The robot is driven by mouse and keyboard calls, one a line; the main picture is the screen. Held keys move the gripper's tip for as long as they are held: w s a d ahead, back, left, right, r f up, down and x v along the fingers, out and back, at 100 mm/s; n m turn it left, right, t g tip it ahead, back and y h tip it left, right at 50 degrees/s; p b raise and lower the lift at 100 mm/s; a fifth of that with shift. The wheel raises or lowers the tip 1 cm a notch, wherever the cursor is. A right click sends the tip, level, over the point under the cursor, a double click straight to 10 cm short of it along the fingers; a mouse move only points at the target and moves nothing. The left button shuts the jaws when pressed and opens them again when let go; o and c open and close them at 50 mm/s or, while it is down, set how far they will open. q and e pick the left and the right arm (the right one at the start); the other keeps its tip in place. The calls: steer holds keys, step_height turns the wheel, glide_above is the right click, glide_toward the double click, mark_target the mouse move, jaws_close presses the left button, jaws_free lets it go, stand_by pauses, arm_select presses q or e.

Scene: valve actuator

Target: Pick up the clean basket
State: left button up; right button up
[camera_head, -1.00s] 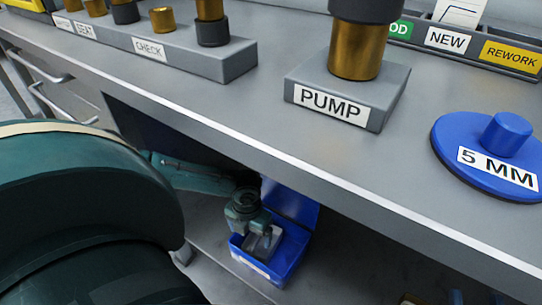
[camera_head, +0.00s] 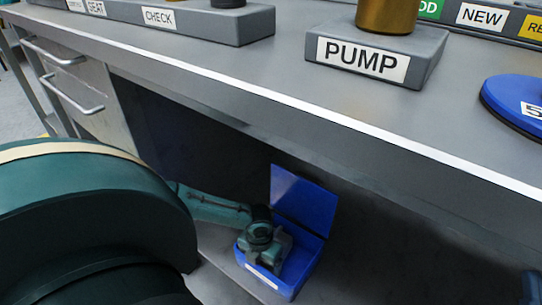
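A blue open box (camera_head: 268,283) stands on the low shelf under the bench, its blue lid (camera_head: 303,200) raised at the back. A white label on its front is too small to read. My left gripper (camera_head: 279,250) comes in from the left under the bench and points down into the box. Its fingers are down among grey shapes inside, so I cannot tell whether they are open or shut. I cannot make out a separate basket; whatever lies in the box is largely hidden by the gripper.
The bench top's front edge (camera_head: 330,112) overhangs the box. A grey PUMP block (camera_head: 425,65), a CHECK rack (camera_head: 235,25) and a blue disc (camera_head: 510,105) stand on top. Drawers (camera_head: 75,85) are at left. My own arm fills the lower left.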

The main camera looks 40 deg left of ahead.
arm_select(q)
steer(key=c, duration=0.8)
